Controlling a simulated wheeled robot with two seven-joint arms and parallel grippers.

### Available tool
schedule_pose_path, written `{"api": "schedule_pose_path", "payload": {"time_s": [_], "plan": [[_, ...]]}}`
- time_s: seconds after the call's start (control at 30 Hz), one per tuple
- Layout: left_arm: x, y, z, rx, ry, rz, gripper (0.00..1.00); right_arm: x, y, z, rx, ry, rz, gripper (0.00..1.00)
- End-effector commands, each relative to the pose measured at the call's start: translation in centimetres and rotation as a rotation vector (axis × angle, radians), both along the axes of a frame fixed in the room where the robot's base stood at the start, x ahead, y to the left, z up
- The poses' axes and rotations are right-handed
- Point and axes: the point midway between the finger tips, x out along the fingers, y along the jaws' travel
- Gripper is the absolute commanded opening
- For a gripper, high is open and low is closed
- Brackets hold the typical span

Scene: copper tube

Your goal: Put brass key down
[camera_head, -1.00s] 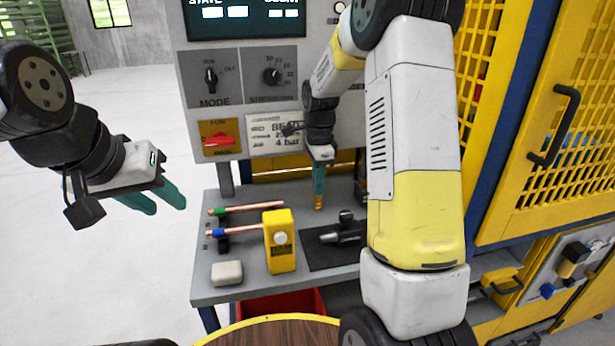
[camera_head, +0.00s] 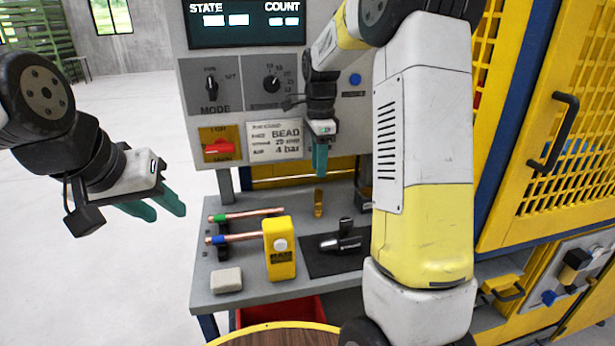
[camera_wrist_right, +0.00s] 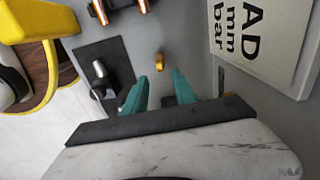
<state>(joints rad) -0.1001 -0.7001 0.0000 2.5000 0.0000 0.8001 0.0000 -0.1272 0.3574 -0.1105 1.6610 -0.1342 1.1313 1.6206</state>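The brass key (camera_head: 318,203) stands on the grey bench top (camera_head: 232,297) near its back edge; it also shows in the right wrist view (camera_wrist_right: 159,61). My right gripper (camera_head: 320,172) hangs above the key with a clear gap between them. In the right wrist view my right gripper (camera_wrist_right: 168,88) has its two teal fingers apart with nothing between them. My left gripper (camera_head: 160,208) is out to the left of the bench, its teal fingers apart and empty.
Two copper tubes (camera_head: 250,215) lie on holders at the bench's left. A yellow box (camera_head: 279,250), a pale block (camera_head: 226,280) and a dark tool on a black mat (camera_head: 318,262) are nearby. The control panel (camera_head: 235,98) rises behind.

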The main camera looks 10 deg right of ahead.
Motion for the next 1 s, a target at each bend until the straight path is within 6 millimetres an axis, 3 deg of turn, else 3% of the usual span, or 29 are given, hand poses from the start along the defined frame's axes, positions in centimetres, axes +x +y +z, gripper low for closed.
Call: {"api": "schedule_pose_path", "payload": {"time_s": [0.1, 0.27, 0.43, 0.57, 0.7, 0.9, 1.0], "plan": [[0.0, 0.0, 0.0, 0.0, 0.0, 0.0, 0.36, 0.0, 0.0, 2.1, 0.0, -0.001, 0.001, 0.32], [0.0, 0.0, 0.0, 0.0, 0.0, 0.0, 0.36, -0.1, 0.0, 3.6, 0.001, -0.002, 0.003, 0.32], [0.0, 0.0, 0.0, 0.0, 0.0, 0.0, 0.36, -2.1, 0.1, 5.6, 0.022, -0.045, 0.12, 0.32], [0.0, 0.0, 0.0, 0.0, 0.0, 0.0, 0.36, -6.5, 0.3, 8.2, 0.044, -0.148, 0.379, 0.32], [0.0, 0.0, 0.0, 0.0, 0.0, 0.0, 0.36, -12.3, 1.0, 10.1, 0.024, -0.286, 0.72, 0.32], [0.0, 0.0, 0.0, 0.0, 0.0, 0.0, 0.36, -20.0, 2.0, 10.1, -0.097, -0.465, 1.174, 0.32], [0.0, 0.0, 0.0, 0.0, 0.0, 0.0, 0.36, -22.7, 2.5, 9.5, -0.172, -0.525, 1.346, 0.32]]}}
